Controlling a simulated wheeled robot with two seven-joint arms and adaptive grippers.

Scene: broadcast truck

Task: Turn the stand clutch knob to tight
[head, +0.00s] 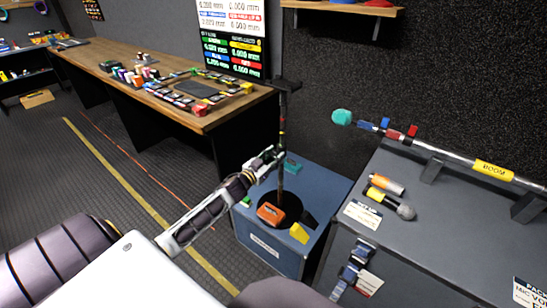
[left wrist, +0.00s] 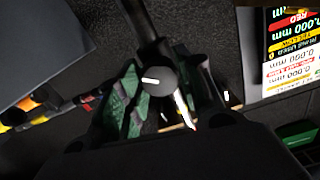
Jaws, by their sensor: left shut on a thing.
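A thin dark stand (head: 282,112) rises upright from a round black base on a blue-grey case. My left gripper (head: 276,155) reaches the stand's pole from the left at mid height. In the left wrist view, the stand clutch knob (left wrist: 157,80) is a round dark grey knob with a short white mark that lies nearly level in the picture. The green-padded fingers of my left gripper (left wrist: 158,97) lie on both sides of it, shut on it. In the head view the knob is hidden by the gripper. My right gripper is not in view.
The blue-grey case (head: 262,243) also bears an orange-red box (head: 270,213) and a yellow block (head: 299,233). A larger grey case (head: 440,245) at the right holds a boom pole (head: 462,165) and a microphone (head: 403,211). A wooden desk (head: 130,58) stands behind.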

